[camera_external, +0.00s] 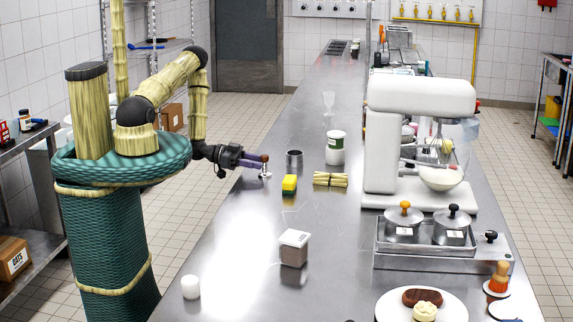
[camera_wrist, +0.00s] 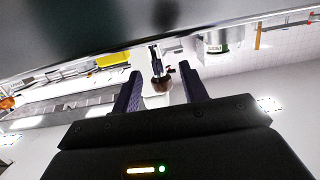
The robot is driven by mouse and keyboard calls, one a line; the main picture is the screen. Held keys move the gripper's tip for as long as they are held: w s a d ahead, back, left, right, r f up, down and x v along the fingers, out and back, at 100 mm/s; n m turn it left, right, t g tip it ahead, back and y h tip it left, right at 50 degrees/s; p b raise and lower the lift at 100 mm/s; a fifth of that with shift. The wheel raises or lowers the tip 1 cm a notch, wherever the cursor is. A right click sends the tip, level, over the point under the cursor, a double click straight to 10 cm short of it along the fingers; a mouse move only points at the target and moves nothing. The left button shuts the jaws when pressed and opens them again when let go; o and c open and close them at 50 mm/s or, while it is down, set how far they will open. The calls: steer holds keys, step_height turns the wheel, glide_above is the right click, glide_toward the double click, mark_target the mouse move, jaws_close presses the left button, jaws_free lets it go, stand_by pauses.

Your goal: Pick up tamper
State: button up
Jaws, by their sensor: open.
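The tamper (camera_external: 265,172) stands upright near the left edge of the steel counter, with a brown knob handle on top and a shiny metal foot. In the wrist view the tamper (camera_wrist: 160,83) shows upside down, its brown handle lined up with the gap between my two fingers. My gripper (camera_external: 257,161) is level and points right, with its dark purple fingers at the height of the handle. In the wrist view my gripper (camera_wrist: 163,80) is open, one finger on each side of the handle with space between. I cannot tell how deep the handle sits between the fingertips.
A lidded container (camera_external: 294,248) stands nearer the camera. A white stand mixer (camera_external: 420,95) is farther right.

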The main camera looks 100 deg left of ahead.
mark_target(270, 173)
steer(key=w+p, duration=0.1)
steer(key=w, duration=0.2)
steer(key=w+p, duration=0.1)
steer(key=w, duration=0.1)
steer(key=shift+w+d+f+p, duration=0.1)
steer(key=shift+f+p, duration=0.2)
steer(key=shift+f, duration=0.05)
steer(key=shift+c, duration=0.2)
jaws_close()
